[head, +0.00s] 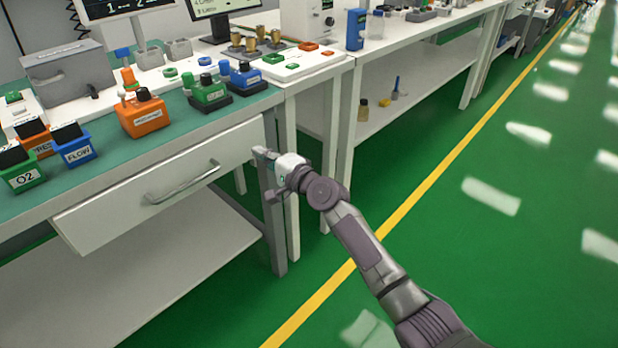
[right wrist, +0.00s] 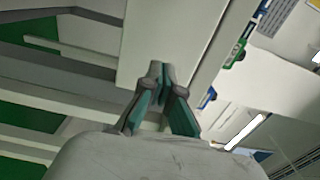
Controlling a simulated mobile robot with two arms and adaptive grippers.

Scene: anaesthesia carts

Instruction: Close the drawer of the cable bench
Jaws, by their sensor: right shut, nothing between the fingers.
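The bench drawer (head: 120,212) has a white front with a grey bar handle (head: 183,184). In the head view its front stands out a little from under the green bench top (head: 205,128). My right gripper (head: 262,155) is shut and empty at the right end of the drawer front. In the right wrist view the shut fingertips (right wrist: 162,70) lie over the white panel (right wrist: 170,35); I cannot tell whether they touch it. My left gripper is not in view.
Colored labeled blocks, such as an orange one (head: 145,115), stand on the bench top. A white lower shelf (head: 170,265) lies below the drawer. A second white bench (head: 400,45) stands beyond. The green floor (head: 480,250) at right is clear.

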